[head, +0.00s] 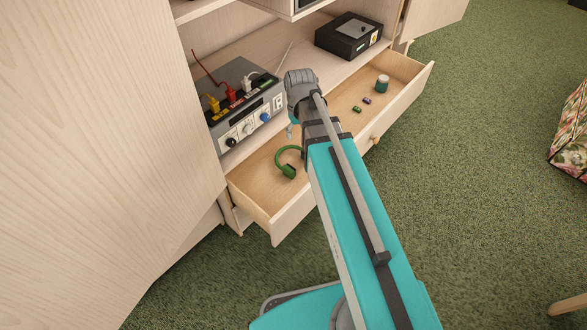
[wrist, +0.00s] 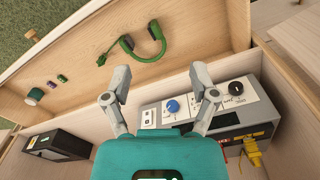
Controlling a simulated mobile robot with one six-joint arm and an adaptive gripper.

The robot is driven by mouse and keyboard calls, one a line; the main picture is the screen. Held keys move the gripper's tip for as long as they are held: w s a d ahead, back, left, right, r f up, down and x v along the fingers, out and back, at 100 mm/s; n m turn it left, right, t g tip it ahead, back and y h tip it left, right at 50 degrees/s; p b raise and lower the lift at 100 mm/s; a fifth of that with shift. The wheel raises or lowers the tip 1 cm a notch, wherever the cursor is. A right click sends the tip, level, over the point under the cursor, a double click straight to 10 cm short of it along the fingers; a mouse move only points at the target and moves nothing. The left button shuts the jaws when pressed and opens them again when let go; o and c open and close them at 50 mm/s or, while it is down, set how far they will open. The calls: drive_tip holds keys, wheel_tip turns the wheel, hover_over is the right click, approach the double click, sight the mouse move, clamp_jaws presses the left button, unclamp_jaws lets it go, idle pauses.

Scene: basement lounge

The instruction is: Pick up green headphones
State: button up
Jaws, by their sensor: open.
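The green headphones (head: 288,163) lie in the open wooden drawer (head: 252,187), near its left end in the head view. In the wrist view the headphones (wrist: 139,47) show as a curved green band with an ear pad, lying on the drawer floor beyond my fingertips. My gripper (wrist: 158,82) is open and empty, with its two grey fingers apart. The headphones are ahead of the fingers and do not appear to be touched.
A grey device (head: 241,103) with knobs and coloured plugs stands on the shelf behind the drawer. A black box (head: 349,36) is farther right. A green-lidded jar (head: 382,84) and two small items (head: 362,105) lie at the drawer's right. A cabinet door (head: 95,130) stands at left.

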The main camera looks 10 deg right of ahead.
sight(285, 166)
drive_tip(key=w+f+n+b, duration=0.1)
drive_tip(key=w+f+b, duration=0.4)
drive_tip(key=f+b, duration=0.2)
drive_tip(key=w+a+f+n+b, duration=0.1)
drive_tip(key=w+f+n+b, duration=0.1)
drive_tip(key=w+f+b, duration=0.3)
drive_tip(key=w+a+f+n+b, duration=0.1)
drive_tip(key=w+f+b, duration=0.3)
drive_tip(key=f+b, duration=0.7)
drive_tip(key=shift+w+a+f+n, duration=0.15)
drive_tip(key=shift+w+f+n, duration=0.2)
drive_tip(key=shift+f, duration=0.45)
wheel_tip(285, 166, down, 9)
drive_tip(key=b, duration=0.8)
drive_tip(key=shift+r+b, duration=0.2)
drive_tip(key=shift+b, duration=0.1)
drive_tip(key=shift+w+f+b, duration=0.1)
drive_tip(key=shift+f+b, duration=2.5)
drive_tip(key=shift+b, duration=0.05)
drive_tip(key=shift+c, duration=0.2)
clamp_jaws()
